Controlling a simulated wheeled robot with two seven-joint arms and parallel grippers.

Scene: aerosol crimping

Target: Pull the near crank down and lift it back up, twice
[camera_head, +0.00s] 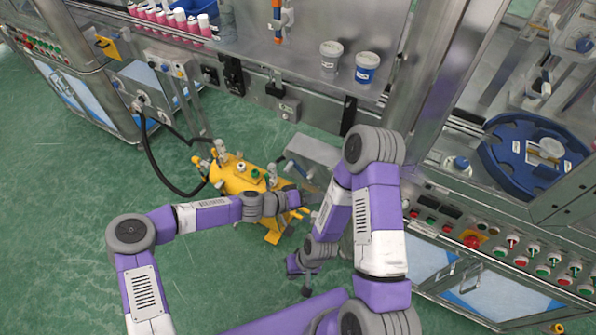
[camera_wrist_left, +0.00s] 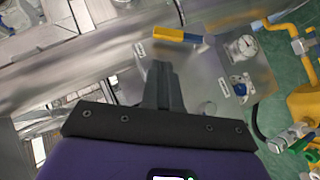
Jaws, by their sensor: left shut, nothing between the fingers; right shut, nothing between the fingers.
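A yellow handle with a blue section (camera_wrist_left: 178,36), which looks like the crank, lies across a grey metal box in the left wrist view. My left gripper (camera_wrist_left: 160,68) is shut and empty, its fingertips just short of the handle and apart from it in the picture. In the head view my left gripper (camera_head: 308,197) is beside the yellow tank, and I cannot make out the crank there. My right gripper (camera_head: 305,287) is lower, shut and empty, over the green floor.
A yellow tank (camera_head: 236,178) with valves stands on the floor. A gauge (camera_wrist_left: 243,46) and blue valve (camera_wrist_left: 240,88) are on the metal box. Two tubs (camera_head: 367,67) stand on the machine shelf. A button panel (camera_head: 520,255) is at right. Open floor (camera_head: 70,190) lies left.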

